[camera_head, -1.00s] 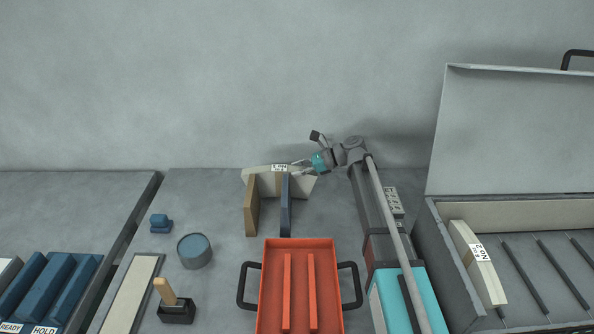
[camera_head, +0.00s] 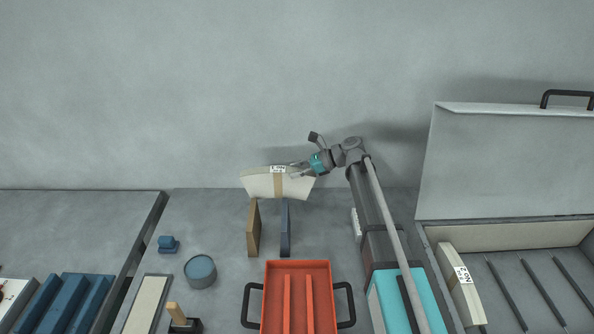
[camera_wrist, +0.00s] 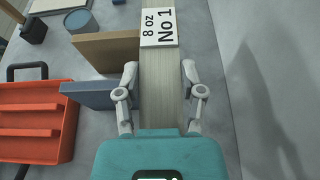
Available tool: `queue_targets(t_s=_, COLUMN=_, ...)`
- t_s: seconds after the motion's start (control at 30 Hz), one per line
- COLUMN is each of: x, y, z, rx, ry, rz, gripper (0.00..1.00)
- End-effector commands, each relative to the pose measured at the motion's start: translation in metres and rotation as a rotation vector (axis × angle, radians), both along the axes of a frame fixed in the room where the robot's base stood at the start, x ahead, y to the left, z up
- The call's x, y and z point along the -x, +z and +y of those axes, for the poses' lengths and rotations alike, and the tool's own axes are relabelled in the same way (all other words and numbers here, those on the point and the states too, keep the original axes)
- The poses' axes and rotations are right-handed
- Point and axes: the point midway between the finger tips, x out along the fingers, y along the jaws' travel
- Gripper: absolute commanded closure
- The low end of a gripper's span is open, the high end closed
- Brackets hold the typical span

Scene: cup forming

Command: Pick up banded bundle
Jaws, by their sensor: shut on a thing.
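The banded bundle (camera_head: 258,185) is a cream, curved stack with a tan band around its middle and a white label. In the wrist view the label on the bundle (camera_wrist: 162,100) reads "No 1, 8 oz". My gripper (camera_head: 297,169) is shut on the bundle near its right end. In the wrist view my gripper (camera_wrist: 160,70) has one finger on each side of the stack. The bundle hangs above and behind a tan upright block (camera_head: 253,228) and a blue upright block (camera_head: 285,230). A gap shows between it and their tops.
A red tray (camera_head: 298,265) with two handles stands in front of the blocks. A round blue tin (camera_head: 200,271) and a small blue piece (camera_head: 168,244) are at left. An open grey case (camera_head: 450,228) at right holds a second bundle (camera_head: 462,284), labelled No 2.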

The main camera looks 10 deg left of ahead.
Motion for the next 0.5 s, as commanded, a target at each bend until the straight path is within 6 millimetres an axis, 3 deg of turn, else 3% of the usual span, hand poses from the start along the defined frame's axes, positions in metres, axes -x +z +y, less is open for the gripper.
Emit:
queue_targets(t_s=0.03, x=0.0, y=0.012, z=0.0, rx=-0.003, ry=0.0, rz=0.001, gripper=1.0)
queue_targets(t_s=0.5, x=0.0, y=0.061, z=0.0, rx=-0.002, ry=0.0, rz=0.0, gripper=1.0)
